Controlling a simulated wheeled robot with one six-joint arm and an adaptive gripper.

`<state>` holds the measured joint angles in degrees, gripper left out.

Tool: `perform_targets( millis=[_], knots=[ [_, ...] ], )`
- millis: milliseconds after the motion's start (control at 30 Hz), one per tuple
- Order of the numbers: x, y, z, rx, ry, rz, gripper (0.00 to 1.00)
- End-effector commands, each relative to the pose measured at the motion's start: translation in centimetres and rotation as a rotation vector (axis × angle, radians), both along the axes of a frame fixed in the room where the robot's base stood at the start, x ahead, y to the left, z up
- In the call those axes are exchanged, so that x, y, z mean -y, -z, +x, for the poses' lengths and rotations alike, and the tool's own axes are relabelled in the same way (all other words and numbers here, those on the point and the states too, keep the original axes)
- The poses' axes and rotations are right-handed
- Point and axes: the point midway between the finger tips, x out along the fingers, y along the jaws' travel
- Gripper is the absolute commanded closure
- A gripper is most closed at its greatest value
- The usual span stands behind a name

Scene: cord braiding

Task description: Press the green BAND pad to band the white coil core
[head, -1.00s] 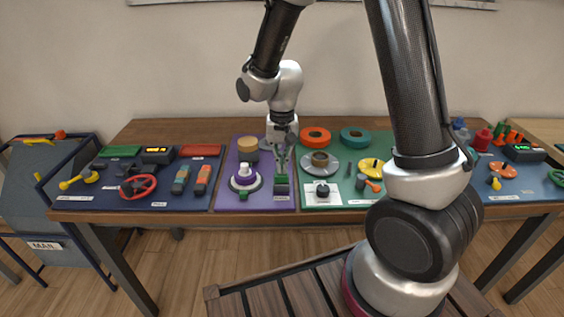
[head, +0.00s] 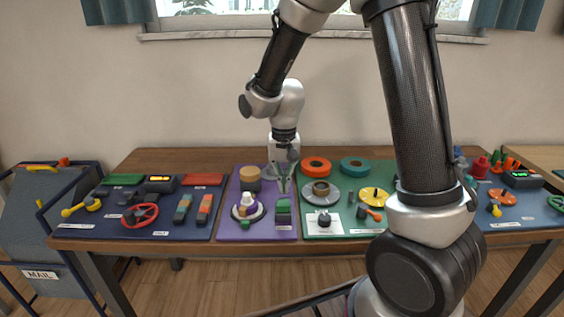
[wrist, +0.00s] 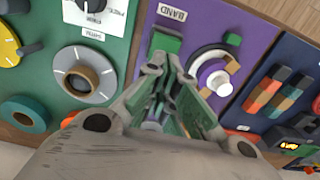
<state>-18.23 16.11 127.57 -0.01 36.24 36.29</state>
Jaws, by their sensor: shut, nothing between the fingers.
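The green BAND pad (head: 284,208) stands at the right front of the purple mat (head: 262,231); it shows beside its BAND label in the wrist view (wrist: 166,42). The white coil core (head: 247,199) stands left of the pad, with purple around it, on a pale round base; its white top also shows in the wrist view (wrist: 219,82). My gripper (head: 283,188) is shut and empty, pointing down just behind and above the pad. In the wrist view its fingers (wrist: 168,78) partly cover the pad's near side. I cannot tell whether they touch it.
A tan cylinder (head: 250,174) stands behind the core. The green mat to the right holds a knob (head: 324,219) and a grey dial (head: 320,192). Orange (head: 316,166) and teal (head: 354,166) rings lie behind. A red wheel (head: 140,214) is on the navy mat at left.

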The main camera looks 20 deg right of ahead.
Motion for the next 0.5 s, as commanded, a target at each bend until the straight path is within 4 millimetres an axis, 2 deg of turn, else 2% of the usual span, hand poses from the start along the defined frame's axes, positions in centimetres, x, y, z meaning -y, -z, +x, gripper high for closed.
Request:
perform_targets(
  millis=[33, 200, 300, 500],
  knots=[
    [0.0, -1.3, 0.1, 0.006, 0.0, 0.002, 1.0],
    [-0.1, -5.0, 0.1, 0.005, -0.001, 0.002, 1.0],
    [-0.1, -6.7, 0.0, 0.003, -0.001, 0.001, 1.0],
    [0.0, -8.4, 0.0, 0.001, -0.001, 0.001, 1.0]
  ],
)
